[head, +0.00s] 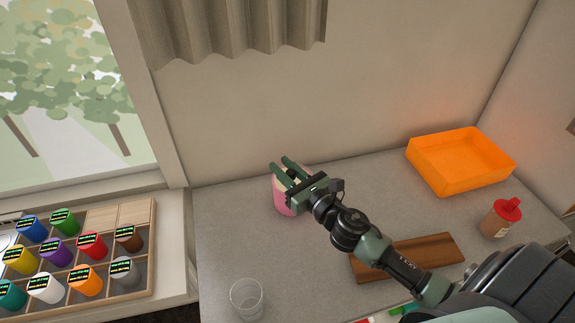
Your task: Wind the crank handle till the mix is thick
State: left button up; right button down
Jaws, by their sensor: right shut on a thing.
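A pink mixing pot (285,201) stands on the grey counter near the back wall, partly covered by my right gripper. My right gripper (281,168) is over the top of the pot, its green fingers pointing to the upper left. It is shut on a small dark piece between the fingers, which looks like the knob of the crank handle (292,173). The rest of the crank and the mix inside are hidden, so I cannot see how thick the mix is. My left gripper is not in view.
A clear glass (247,300) stands at the front. A wooden board (430,250) lies under my right forearm. An orange bin (455,175) and a red-capped bottle (502,218) are to the right. A divided wooden tray (137,213) holds several coloured jars at left.

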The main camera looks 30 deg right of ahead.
jog(key=m+h, duration=0.1)
jog(key=h, duration=0.1)
jog(key=w+m+h, duration=0.1)
jog(key=m+h, duration=0.1)
jog(key=shift+a+r, duration=0.1)
jog(key=shift+a, duration=0.1)
jog(key=m+h, duration=0.1)
jog(key=h, duration=0.1)
jog(key=w+m+h, duration=0.1)
jog(key=h, duration=0.1)
jog(key=shift+m+g+h, duration=0.3)
jog(key=shift+g+h, duration=0.1)
jog(key=m+g+h, duration=0.1)
jog(key=h, duration=0.1)
jog(key=w+m+g+h+b, duration=0.1)
jog(key=m+h, duration=0.1)
jog(key=shift+w+d+g+h, duration=0.1)
jog(key=shift+w+g+h, duration=0.05)
jog(key=shift+g+h, duration=0.15)
jog(key=shift+w+d+m+g+h+b, duration=0.15)
jog(key=shift+m+g+h+b, duration=0.15)
jog(key=shift+m+g+h, duration=0.35)
jog(key=shift+w+d+m+g+h+b, duration=0.15)
jog(key=shift+m+g+h+b, duration=0.2)
jog(key=shift+m+g+h, duration=0.25)
jog(key=shift+w+d+m+g+h+b, duration=0.15)
jog(key=shift+m+g+h+b, duration=0.15)
jog(key=shift+m+g+h, duration=0.35)
jog(key=c, duration=1.2)
grip_release()
